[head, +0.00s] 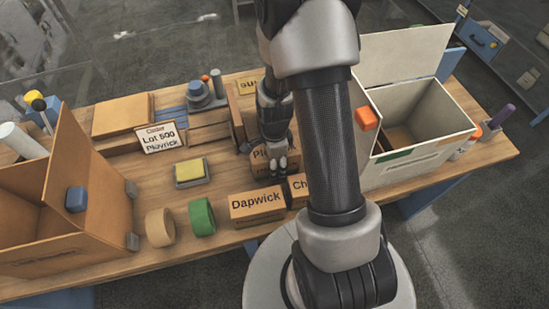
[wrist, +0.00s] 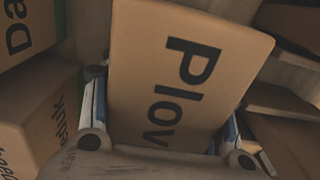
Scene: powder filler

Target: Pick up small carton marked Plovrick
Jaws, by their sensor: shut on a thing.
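The small brown carton marked Plovrick (head: 262,154) is on the table among other cartons, partly hidden behind my gripper and arm in the head view. In the wrist view the Plovrick carton (wrist: 185,75) fills the middle, with "Plov" readable and the rest of the word hidden. My gripper (head: 270,160) is shut on this carton; its fingers (wrist: 162,140) lie along the carton's two sides in the wrist view. I cannot tell whether the carton touches the table.
A Dapwick carton (head: 257,206) and a partly hidden carton (head: 298,188) stand in front. An open white box (head: 425,110) is at right, an open brown box (head: 45,215) at left. A sign (head: 160,138) reads Lot 500 Plovrick. Tape rolls (head: 202,217) lie near the front.

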